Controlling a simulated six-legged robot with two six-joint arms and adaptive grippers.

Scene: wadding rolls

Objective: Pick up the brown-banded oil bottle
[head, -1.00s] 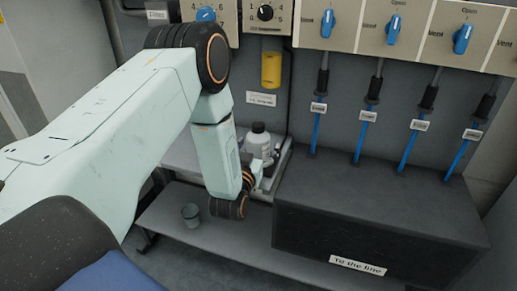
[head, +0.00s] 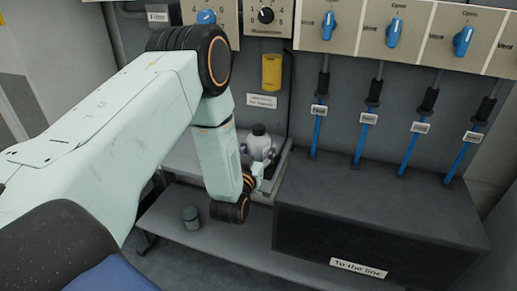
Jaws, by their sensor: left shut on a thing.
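A pale bottle with a dark cap (head: 259,139) stands upright by the wall, behind my left wrist. My left gripper (head: 266,168) is at the bottle's lower front and is shut on it. The wrist and forearm hide the bottle's lower left part, and I cannot make out a brown band at this size. My right gripper is not in view.
A dark box labelled "To the line" (head: 375,228) stands close on the right. A small grey cup (head: 190,216) sits on the low bench (head: 165,222). A yellow cylinder (head: 271,72) hangs on the wall above the bottle. Blue-handled valves line the panel at the upper right.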

